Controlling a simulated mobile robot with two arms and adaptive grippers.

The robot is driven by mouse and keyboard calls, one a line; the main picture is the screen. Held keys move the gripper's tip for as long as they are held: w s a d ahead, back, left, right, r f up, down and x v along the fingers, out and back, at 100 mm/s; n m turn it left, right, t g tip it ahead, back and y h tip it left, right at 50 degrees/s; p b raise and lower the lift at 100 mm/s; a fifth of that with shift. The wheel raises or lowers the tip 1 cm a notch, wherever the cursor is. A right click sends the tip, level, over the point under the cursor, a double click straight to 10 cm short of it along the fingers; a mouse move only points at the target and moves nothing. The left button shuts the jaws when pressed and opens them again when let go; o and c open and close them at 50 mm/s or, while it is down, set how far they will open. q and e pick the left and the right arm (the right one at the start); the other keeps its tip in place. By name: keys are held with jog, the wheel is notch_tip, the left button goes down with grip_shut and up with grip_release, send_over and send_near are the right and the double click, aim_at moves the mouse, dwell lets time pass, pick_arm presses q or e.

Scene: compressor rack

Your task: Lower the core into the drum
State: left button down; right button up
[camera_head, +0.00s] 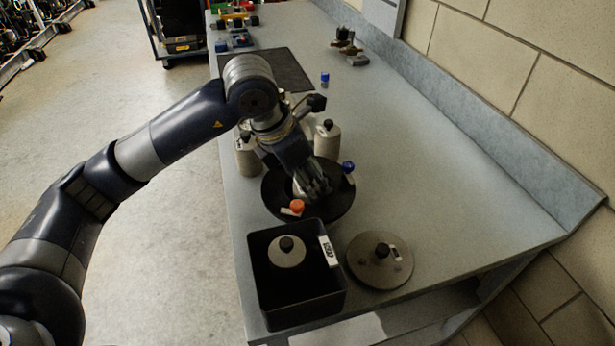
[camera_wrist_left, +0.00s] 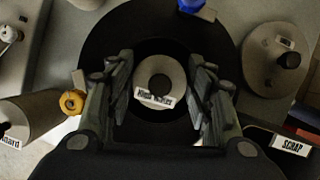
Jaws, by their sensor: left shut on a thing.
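The drum (camera_head: 341,205) is a wide black round vessel standing on the bench; in the left wrist view its dark rim (camera_wrist_left: 105,35) surrounds the fingers. My left gripper (camera_head: 313,186) points down into the drum's opening. My right gripper is not in view.
Blue (camera_head: 347,166) and orange (camera_head: 296,206) capped pieces sit at the drum's rim. A black square SCRAP bin (camera_head: 262,285) holds a pale knobbed piece. A grey knobbed disc (camera_head: 372,270) lies beside it. Pale canisters (camera_head: 248,160) stand behind the drum.

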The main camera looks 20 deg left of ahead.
pick_arm(q)
jog(key=shift+r, duration=0.25)
dwell(0.3)
jog(key=shift+f+b, duration=0.35)
jog(key=shift+b, duration=0.05)
jog(key=shift+r, duration=0.15)
jog(key=shift+r, duration=0.25)
jog(key=c, duration=0.7)
grip_release()
jog(key=shift+d, duration=0.1)
jog(key=o, duration=0.5)
jog(key=shift+f, duration=0.1)
jog(key=shift+c, duration=0.2)
